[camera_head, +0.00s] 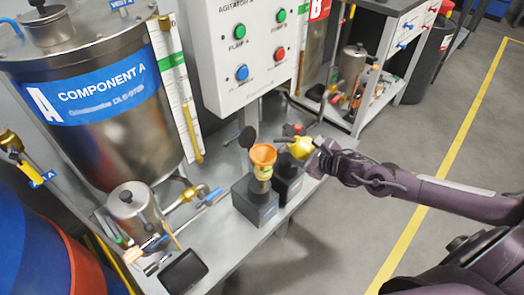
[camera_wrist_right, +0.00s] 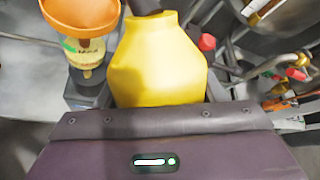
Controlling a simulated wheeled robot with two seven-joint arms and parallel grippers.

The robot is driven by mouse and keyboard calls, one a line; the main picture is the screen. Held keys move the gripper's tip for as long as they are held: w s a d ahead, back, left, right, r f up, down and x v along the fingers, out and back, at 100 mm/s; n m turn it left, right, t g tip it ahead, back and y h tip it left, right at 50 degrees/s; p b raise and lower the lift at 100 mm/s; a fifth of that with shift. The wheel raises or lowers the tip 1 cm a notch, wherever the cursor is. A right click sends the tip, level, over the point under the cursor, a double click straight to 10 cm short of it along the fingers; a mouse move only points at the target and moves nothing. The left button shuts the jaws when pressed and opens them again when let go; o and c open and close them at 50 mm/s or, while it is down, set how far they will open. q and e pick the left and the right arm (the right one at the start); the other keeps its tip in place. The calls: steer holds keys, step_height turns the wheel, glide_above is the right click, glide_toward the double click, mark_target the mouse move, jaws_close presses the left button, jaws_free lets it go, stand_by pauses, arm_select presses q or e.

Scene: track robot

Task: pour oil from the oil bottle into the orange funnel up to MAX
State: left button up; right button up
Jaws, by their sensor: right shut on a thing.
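The orange funnel (camera_head: 263,154) stands on a small clear cup with yellowish contents (camera_head: 263,172), above a dark grey block on the bench. In the right wrist view the funnel (camera_wrist_right: 82,14) is at upper left, above the cup (camera_wrist_right: 87,55) with its green mark; the exact level is too small to read. My right gripper (camera_head: 316,153) is shut on the yellow oil bottle (camera_head: 301,147), just right of the funnel and apart from it. No oil stream shows. My left gripper is out of view.
A large steel Component A tank (camera_head: 100,125) and a small steel pot (camera_head: 135,210) stand left. A control box (camera_head: 250,55) with coloured buttons hangs behind the funnel. A black tablet (camera_head: 183,271) lies at the bench front. Floor is clear right of the bench.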

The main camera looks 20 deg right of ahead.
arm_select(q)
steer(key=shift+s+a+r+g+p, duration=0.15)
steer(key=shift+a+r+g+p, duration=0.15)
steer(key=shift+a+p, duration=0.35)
arm_select(e)
steer(key=shift+d+f+n+g+h, duration=0.1)
steer(key=shift+d+n+g+h, duration=0.05)
steer(key=shift+n+g+h, duration=0.3)
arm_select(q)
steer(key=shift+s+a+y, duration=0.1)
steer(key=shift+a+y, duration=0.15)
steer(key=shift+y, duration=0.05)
arm_select(e)
steer(key=shift+d+f+h, duration=0.1)
steer(key=shift+h, duration=0.15)
